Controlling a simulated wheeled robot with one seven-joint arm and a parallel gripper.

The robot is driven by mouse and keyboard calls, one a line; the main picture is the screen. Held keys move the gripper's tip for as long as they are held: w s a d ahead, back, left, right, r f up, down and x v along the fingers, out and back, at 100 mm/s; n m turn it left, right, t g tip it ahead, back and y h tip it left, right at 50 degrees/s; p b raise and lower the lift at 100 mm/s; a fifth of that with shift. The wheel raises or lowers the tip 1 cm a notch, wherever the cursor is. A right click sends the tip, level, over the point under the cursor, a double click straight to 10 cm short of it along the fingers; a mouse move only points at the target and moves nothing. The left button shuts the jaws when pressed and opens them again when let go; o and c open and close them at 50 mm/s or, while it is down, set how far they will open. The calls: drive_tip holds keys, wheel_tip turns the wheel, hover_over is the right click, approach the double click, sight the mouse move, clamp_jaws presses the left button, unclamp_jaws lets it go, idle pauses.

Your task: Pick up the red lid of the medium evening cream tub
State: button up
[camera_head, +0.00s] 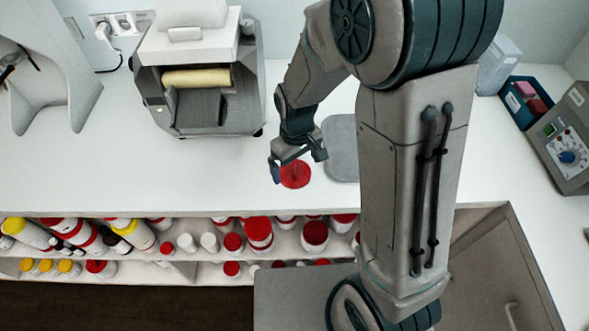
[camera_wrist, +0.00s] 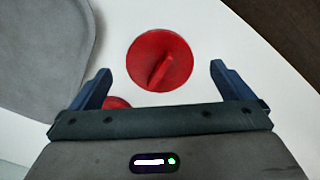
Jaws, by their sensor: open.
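A round red lid (camera_wrist: 160,48) with a raised grip bar lies on the white counter in the wrist view, ahead of my gripper and between the lines of its fingers. My gripper (camera_wrist: 160,85) is open and empty, its two dark blue fingers apart. A second red piece (camera_wrist: 117,102) shows partly behind the gripper near the left finger; the rest of it is hidden. In the head view my gripper (camera_head: 297,167) is at a red round thing (camera_head: 295,175) on the counter. I cannot tell which tub the lid belongs to.
A grey mat (camera_head: 341,147) lies right beside the gripper. A machine with a cream roller (camera_head: 197,78) stands at the back left. Shelves (camera_head: 180,290) below the front edge hold several tubs and bottles.

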sight(297, 170)
drive_tip(key=shift+f, duration=1.6)
drive_tip(key=c, duration=0.9)
drive_tip(key=shift+r, duration=0.15)
